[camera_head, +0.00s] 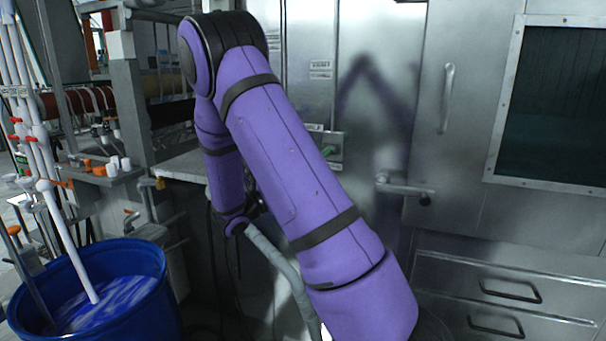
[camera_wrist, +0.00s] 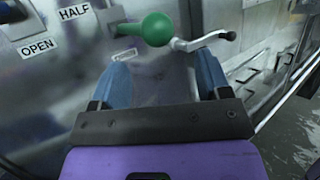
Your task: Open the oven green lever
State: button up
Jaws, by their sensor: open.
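The green lever shows in the wrist view as a round green knob (camera_wrist: 157,29) on a stem that runs left to the metal oven front (camera_wrist: 60,90). Labels reading OPEN and HALF are on the panel to its left. My gripper (camera_wrist: 163,62) is open, its two blue fingers apart and empty. The knob appears just past the fingertips, in line with the gap between them. I cannot tell whether a finger touches the stem. In the head view a green part (camera_head: 331,151) shows on the oven panel beside my purple arm. My gripper is hidden there.
A metal door handle (camera_head: 405,188) sits right of the lever; it also shows close behind the knob in the wrist view (camera_wrist: 205,40). Drawers (camera_head: 510,290) are at lower right. A blue barrel (camera_head: 150,290) and a cluttered rack stand at left.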

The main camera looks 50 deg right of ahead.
jog(key=shift+v, duration=1.5)
jog(key=shift+s, duration=0.1)
jog(key=s+a+r+m+y, duration=0.2)
jog(key=s+r+m+y, duration=0.15)
jog(key=s+y, duration=0.3)
jog(key=s+a+r+m+y, duration=0.2)
jog(key=s+a+m+y, duration=0.1)
jog(key=s+m+y, duration=0.3)
jog(key=s+a+r+m+t+y, duration=0.2)
jog(key=s+a+r+t+y, duration=0.1)
jog(key=a, duration=0.5)
jog(key=s+a+r+m+t+y, duration=0.3)
jog(key=s+a+r+t+y, duration=0.1)
jog(key=s+a+t, duration=0.3)
jog(key=shift+s+a+y, duration=0.55)
jog(key=shift+s+y, duration=0.05)
jog(key=shift+y, duration=0.25)
jog(key=shift+r, duration=0.1)
jog(key=shift+c, duration=0.3)
